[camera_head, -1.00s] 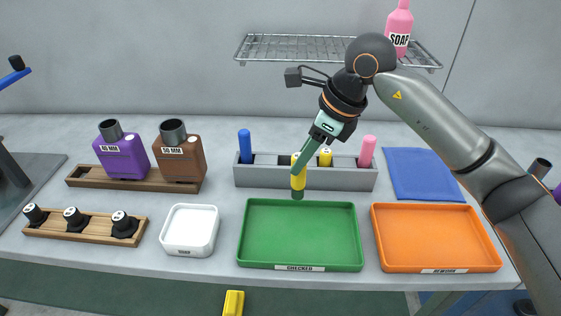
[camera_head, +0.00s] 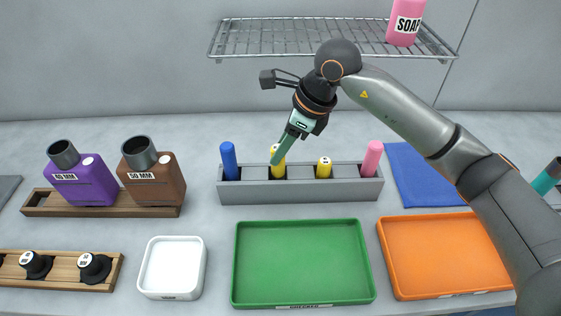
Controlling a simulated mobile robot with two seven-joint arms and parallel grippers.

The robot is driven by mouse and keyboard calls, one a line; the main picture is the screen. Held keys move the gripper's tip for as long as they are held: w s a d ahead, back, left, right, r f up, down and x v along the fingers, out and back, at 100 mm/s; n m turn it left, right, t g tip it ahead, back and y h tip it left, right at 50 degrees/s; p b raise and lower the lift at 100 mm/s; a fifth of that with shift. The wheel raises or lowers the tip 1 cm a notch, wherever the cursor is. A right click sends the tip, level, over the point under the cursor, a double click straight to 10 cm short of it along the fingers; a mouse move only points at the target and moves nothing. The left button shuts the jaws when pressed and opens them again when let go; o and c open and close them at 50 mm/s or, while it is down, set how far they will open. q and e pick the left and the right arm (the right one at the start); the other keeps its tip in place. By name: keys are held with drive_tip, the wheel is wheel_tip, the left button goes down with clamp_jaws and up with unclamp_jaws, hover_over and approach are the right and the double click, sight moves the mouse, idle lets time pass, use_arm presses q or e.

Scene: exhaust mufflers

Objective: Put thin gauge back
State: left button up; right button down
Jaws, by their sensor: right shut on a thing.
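A yellow gauge (camera_head: 279,171) stands close to upright in the second slot from the left of the grey rack (camera_head: 300,192). Its lower end is hidden by the rack's front wall. My right gripper (camera_head: 276,159) reaches down from above and is shut on the upper part of this gauge, covering some of it. A second yellow gauge (camera_head: 324,168) stands in the slot to the right. A blue gauge (camera_head: 229,161) stands in the left slot and a pink one (camera_head: 371,158) in the right slot. My left gripper is out of view.
In front of the rack lie an empty green tray (camera_head: 302,262), a white tray (camera_head: 172,268) and an orange tray (camera_head: 440,254). Purple (camera_head: 84,182) and brown (camera_head: 153,178) mufflers stand at left. A wire shelf (camera_head: 300,38) with a pink soap bottle (camera_head: 405,22) hangs above.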

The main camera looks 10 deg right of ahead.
sight(281, 162)
drive_tip(key=shift+w+f, duration=0.1)
drive_tip(key=shift+f, duration=1.9)
drive_tip(key=shift+f, duration=0.15)
drive_tip(key=c, duration=0.6)
unclamp_jaws()
drive_tip(key=shift+o, duration=0.2)
drive_tip(key=shift+r, duration=0.35)
drive_tip(key=v, duration=1.1)
drive_tip(key=shift+d+r, duration=0.2)
drive_tip(key=shift+r, duration=0.1)
